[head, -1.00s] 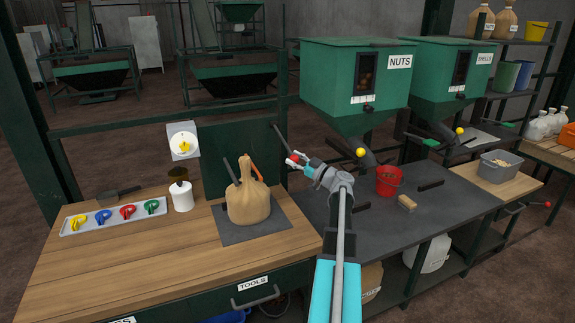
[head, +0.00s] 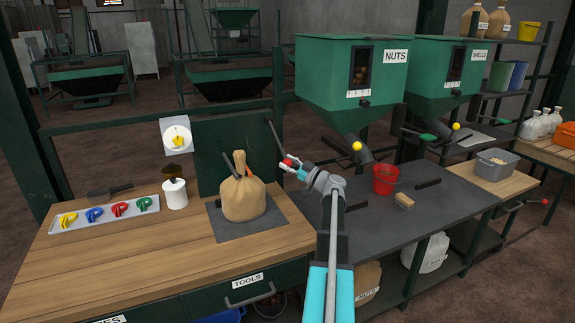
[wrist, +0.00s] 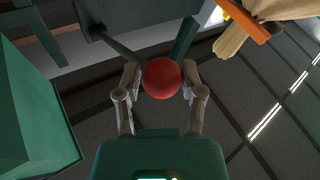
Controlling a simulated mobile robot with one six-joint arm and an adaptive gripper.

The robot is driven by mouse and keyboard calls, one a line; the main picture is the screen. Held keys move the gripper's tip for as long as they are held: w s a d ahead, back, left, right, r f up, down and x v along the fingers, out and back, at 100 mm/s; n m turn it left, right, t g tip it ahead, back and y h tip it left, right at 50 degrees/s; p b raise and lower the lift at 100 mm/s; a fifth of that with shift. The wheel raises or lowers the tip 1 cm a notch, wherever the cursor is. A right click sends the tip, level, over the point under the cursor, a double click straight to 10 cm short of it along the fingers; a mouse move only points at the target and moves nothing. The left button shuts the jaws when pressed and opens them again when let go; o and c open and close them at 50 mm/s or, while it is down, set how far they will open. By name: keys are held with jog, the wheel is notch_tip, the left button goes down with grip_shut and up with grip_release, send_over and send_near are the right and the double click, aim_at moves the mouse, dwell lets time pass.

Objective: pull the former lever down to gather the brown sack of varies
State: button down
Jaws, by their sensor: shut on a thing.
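The former lever is a dark rod (head: 277,140) with a red ball knob (wrist: 162,78) at its lower end, to the right of the sack. My gripper (head: 291,166) is shut on this red knob, with a finger on each side of it in the wrist view. The brown sack (head: 244,198) stands upright on a dark plate (head: 222,226) on the wooden bench, its neck pointing up. Dark former arms lie against the neck. Part of the sack neck (wrist: 232,42) and an orange-and-black piece (wrist: 252,35) show in the wrist view.
A dial box (head: 175,135) and a green panel (head: 218,150) stand behind the bench. A white cup (head: 175,194) and a tray of coloured clips (head: 70,228) are left of the sack. A red bucket (head: 385,180) stands at right below the NUTS hopper (head: 350,75).

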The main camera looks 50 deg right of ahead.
jog(key=shift+w+a+f, duration=0.15)
jog(key=shift+a+f, duration=0.05)
jog(key=shift+a, duration=0.05)
jog(key=c, duration=0.7)
grip_release()
jog(key=o, duration=0.4)
jog(key=shift+w, duration=0.15)
jog(key=shift+o, duration=0.2)
jog(key=shift+d, duration=0.15)
jog(key=shift+s, duration=0.2)
